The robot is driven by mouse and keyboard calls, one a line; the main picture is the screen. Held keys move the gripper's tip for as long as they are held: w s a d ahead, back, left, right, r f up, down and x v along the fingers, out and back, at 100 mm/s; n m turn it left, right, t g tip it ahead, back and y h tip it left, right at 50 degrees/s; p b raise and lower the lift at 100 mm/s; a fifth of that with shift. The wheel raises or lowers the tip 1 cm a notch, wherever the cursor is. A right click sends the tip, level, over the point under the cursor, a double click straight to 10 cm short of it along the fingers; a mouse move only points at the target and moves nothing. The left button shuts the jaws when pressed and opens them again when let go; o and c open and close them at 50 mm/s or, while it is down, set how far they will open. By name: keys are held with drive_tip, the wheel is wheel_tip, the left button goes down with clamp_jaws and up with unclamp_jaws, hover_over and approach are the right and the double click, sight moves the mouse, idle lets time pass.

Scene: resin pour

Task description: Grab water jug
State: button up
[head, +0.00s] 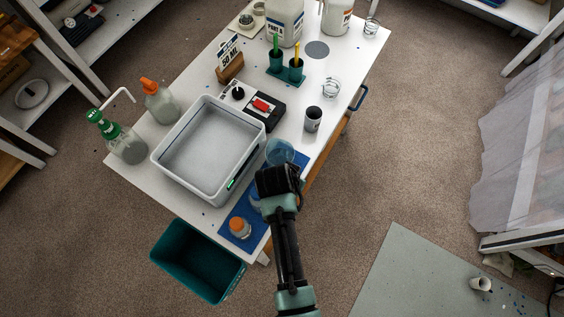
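A clear bluish round vessel (280,151), which looks like the water jug, stands at the table's right side, beside the grey-white tub. My gripper (277,176) is just in front of it in the picture and covers its lower part. The dark gripper body hides the fingertips, so I cannot tell whether they touch the jug or are open or shut. Another bluish thing shows partly at the gripper's left edge, mostly hidden.
The white tub (157,157) stands close to my gripper's left. A small orange-capped bottle (240,228) stands on the blue mat (262,222). A dark cup (313,113) and glass beaker (331,94) stand beyond. A teal bin (166,262) is below the table's near edge.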

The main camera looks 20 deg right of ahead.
drive_tip(key=shift+d+f, duration=0.1)
drive_tip(key=shift+f, duration=0.25)
clamp_jaws()
drive_tip(key=shift+w, duration=0.1)
drive_tip(key=shift+r, duration=0.1)
idle(1.1)
